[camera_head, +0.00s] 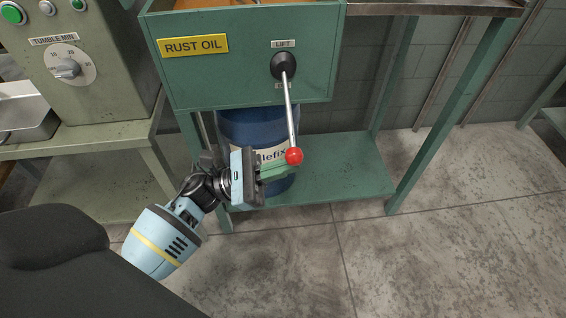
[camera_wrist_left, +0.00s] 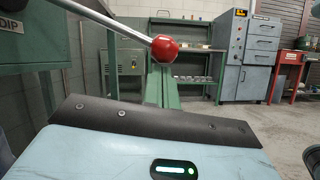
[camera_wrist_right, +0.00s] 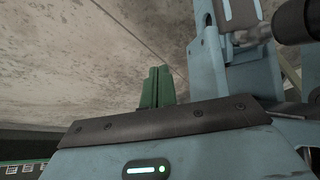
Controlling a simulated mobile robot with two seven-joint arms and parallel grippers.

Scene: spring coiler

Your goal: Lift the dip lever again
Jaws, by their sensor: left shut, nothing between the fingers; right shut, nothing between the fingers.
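The dip lever (camera_head: 289,110) is a metal rod with a red ball knob (camera_head: 294,156). It hangs down from a black pivot (camera_head: 284,66) on the green rust oil tank (camera_head: 250,75), its knob end slightly to the right. A LIFT label is above the pivot; the label below is partly covered by the rod. My left gripper (camera_head: 284,171) is shut and empty, its green fingertips just below the knob. The left wrist view shows the knob (camera_wrist_left: 164,48) at the fingertips; I cannot tell whether they touch. My right gripper (camera_wrist_right: 157,88) is shut and empty over bare floor, outside the head view.
A blue drum (camera_head: 255,127) stands under the tank on the stand's green lower shelf (camera_head: 345,168), behind my left gripper. A control box with a tumble timer dial (camera_head: 67,68) stands at the left. The concrete floor (camera_head: 450,230) at the right is clear.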

